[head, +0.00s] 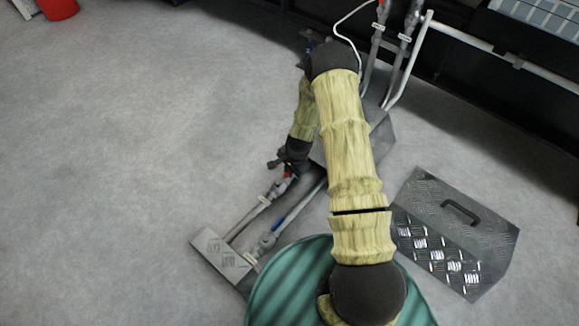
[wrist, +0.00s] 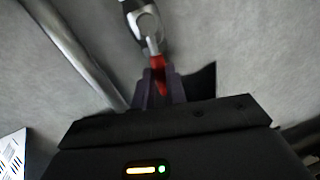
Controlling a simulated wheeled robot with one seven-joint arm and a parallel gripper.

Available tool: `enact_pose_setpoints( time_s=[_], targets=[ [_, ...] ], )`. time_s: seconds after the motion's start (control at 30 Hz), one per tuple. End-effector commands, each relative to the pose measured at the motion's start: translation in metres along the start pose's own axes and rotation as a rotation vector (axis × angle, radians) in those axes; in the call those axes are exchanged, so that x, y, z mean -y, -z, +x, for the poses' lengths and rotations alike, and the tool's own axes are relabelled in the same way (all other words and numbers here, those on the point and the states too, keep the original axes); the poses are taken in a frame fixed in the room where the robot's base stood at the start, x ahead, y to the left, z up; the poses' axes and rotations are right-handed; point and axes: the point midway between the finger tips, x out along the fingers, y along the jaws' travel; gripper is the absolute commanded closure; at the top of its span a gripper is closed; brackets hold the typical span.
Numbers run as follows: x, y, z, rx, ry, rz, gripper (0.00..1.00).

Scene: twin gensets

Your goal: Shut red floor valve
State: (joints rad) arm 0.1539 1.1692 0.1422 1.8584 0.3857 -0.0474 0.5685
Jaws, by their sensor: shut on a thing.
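The red floor valve is on a thin pipe running low over the floor; a bit of its red handle (head: 287,175) shows below my gripper in the head view. In the wrist view the red lever (wrist: 159,76) sticks out from the metal valve body (wrist: 146,22), roughly in line with it. My gripper (wrist: 159,86) is shut on the lever's end, with dark fingers at both sides of it. In the head view my gripper (head: 284,164) is small and dark, and it hides part of the valve.
A second pipe with a blue-handled valve (head: 272,233) runs beside it to a floor plate (head: 217,257). A green ribbed round lid (head: 280,290) and a checker-plate box (head: 455,235) with a black handle stand near. The floor at left is clear.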

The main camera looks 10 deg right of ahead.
Motion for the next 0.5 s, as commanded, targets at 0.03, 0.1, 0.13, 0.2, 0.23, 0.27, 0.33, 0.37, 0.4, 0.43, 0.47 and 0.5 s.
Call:
enact_pose_setpoints(
  time_s=[0.03, 0.1, 0.13, 0.2, 0.23, 0.27, 0.33, 0.37, 0.4, 0.43, 0.47, 0.5],
  targets=[
    [-0.002, -0.001, -0.005, -0.004, -0.002, 0.029, 1.0],
    [-0.004, -0.001, -0.006, -0.013, -0.003, 0.077, 1.0],
    [-0.005, -0.002, -0.007, -0.018, -0.003, 0.099, 1.0],
    [-0.008, -0.002, -0.008, -0.028, -0.003, 0.155, 1.0],
    [-0.01, -0.003, -0.008, -0.034, -0.003, 0.18, 1.0],
    [-0.011, -0.003, -0.009, -0.039, -0.003, 0.206, 1.0],
    [-0.015, -0.004, -0.009, -0.051, -0.004, 0.27, 1.0],
    [-0.016, -0.005, -0.01, -0.058, -0.003, 0.297, 1.0],
    [-0.018, -0.006, -0.01, -0.064, -0.004, 0.335, 1.0],
    [-0.019, -0.007, -0.01, -0.07, -0.004, 0.362, 1.0],
    [-0.02, -0.007, -0.011, -0.075, -0.004, 0.391, 1.0],
    [-0.022, -0.008, -0.011, -0.083, -0.004, 0.427, 1.0]
  ],
)
